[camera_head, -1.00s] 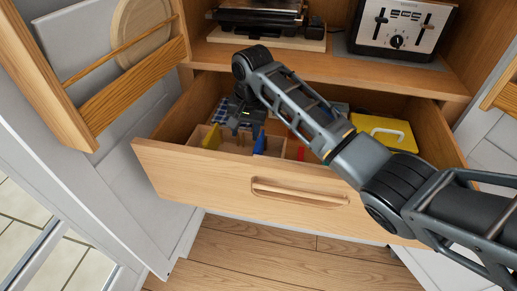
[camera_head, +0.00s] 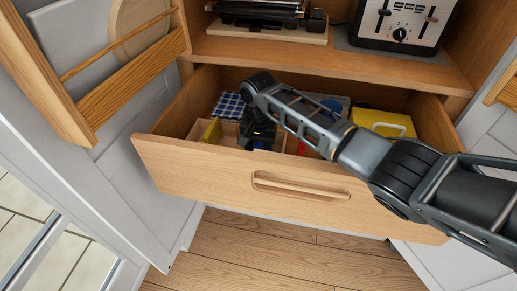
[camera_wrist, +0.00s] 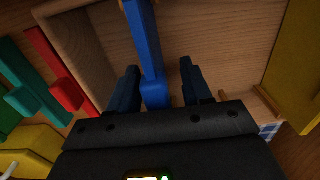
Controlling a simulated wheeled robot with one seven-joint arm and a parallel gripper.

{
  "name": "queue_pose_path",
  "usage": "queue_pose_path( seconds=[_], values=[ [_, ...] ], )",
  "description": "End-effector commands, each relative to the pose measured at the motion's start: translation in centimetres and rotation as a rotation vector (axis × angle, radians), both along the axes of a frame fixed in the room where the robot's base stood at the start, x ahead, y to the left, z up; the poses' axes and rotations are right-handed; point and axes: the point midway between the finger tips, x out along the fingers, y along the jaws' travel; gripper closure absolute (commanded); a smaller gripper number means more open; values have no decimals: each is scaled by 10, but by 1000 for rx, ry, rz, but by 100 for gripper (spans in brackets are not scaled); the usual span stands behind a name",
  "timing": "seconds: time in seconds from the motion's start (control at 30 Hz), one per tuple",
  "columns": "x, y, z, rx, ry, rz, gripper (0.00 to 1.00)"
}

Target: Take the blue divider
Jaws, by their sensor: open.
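The blue divider (camera_wrist: 147,45) stands in a wooden box (camera_wrist: 85,45) inside the open drawer. In the wrist view it runs from the top edge down to a thicker end between my two fingers. My gripper (camera_wrist: 158,82) is open around that end, with a visible gap on the right side and a smaller one on the left. In the head view my gripper (camera_head: 257,132) is down in the drawer, and only a small blue bit of the divider (camera_head: 262,146) shows below it.
Red (camera_wrist: 62,75) and green (camera_wrist: 30,85) dividers and a yellow case (camera_head: 385,122) lie on the other side. The drawer front (camera_head: 210,172) rises close in front of my gripper.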

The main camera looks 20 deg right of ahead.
Motion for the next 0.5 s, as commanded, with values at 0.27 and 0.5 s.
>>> queue_pose_path(
  seconds=[0.27, 0.5],
  values=[
    [0, 0, 0, 0, -1, 0, 60],
    [0, 0, 0, 0, -1, 0, 83]
  ],
)
